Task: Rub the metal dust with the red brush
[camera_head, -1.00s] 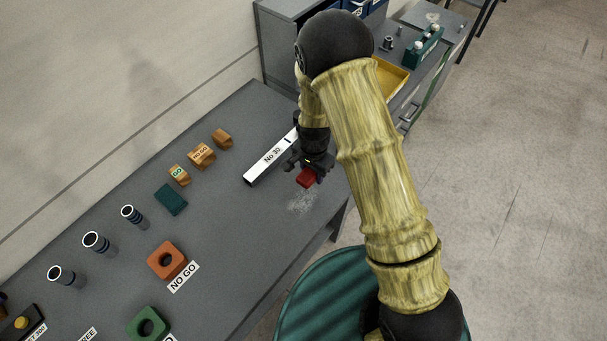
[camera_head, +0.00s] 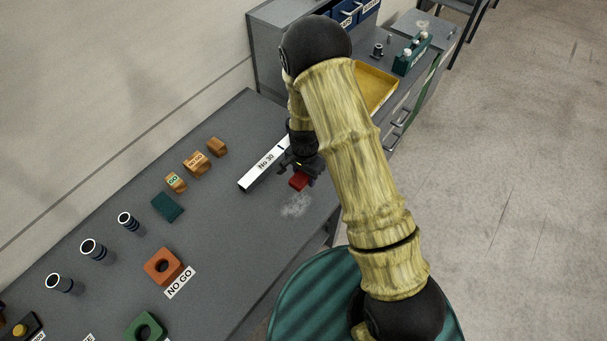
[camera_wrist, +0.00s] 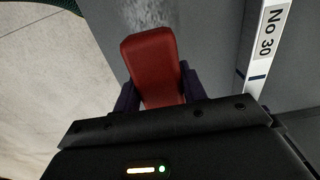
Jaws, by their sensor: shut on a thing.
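The red brush (camera_head: 299,181) is held in my gripper (camera_head: 308,172), which is shut on it above the grey bench. In the wrist view the red brush (camera_wrist: 153,62) sits between the two dark fingers of my gripper (camera_wrist: 159,92). The metal dust (camera_head: 297,204) is a pale speckled patch on the bench, just in front of the brush in the head view. In the wrist view part of the metal dust (camera_wrist: 146,14) shows beyond the brush's far end. Whether the brush touches the bench cannot be told.
A white bar marked No 30 (camera_head: 264,164) lies close beside my gripper. An orange NO GO block (camera_head: 163,267), a teal block (camera_head: 167,207) and several small wooden blocks lie to the left. A yellow tray (camera_head: 376,88) stands at the back right.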

